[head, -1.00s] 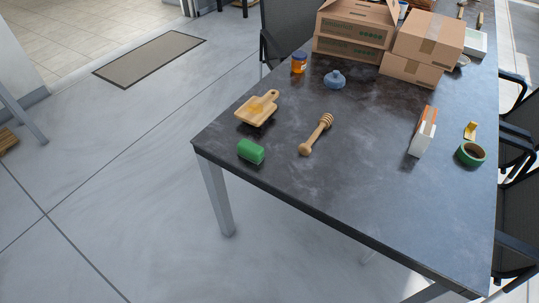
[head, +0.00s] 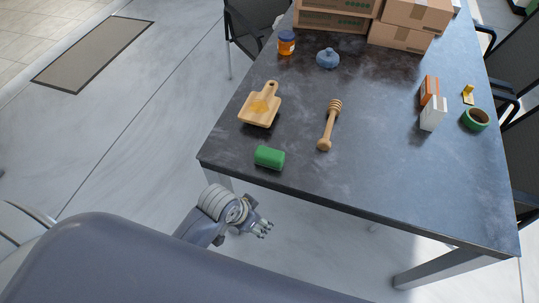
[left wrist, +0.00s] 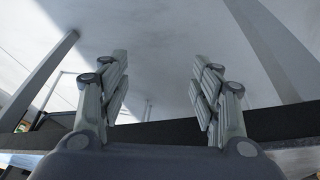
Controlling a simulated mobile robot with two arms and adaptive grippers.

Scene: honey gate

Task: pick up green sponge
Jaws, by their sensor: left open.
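The green sponge (head: 269,158) lies on the dark table (head: 370,165) near its front left corner in the head view. My left gripper (head: 265,229) is in front of and below the table edge, apart from the sponge. In the left wrist view the left gripper (left wrist: 160,92) has its two fingers spread wide with nothing between them. The sponge cannot be made out in the left wrist view. My right gripper is not in view.
A wooden scoop-like board (head: 260,108) lies behind the sponge, and a wooden honey dipper (head: 330,126) lies to its right. An orange jar (head: 286,42), a blue pot (head: 327,58) and cardboard boxes (head: 400,38) stand farther back. Green tape (head: 475,119) is at right.

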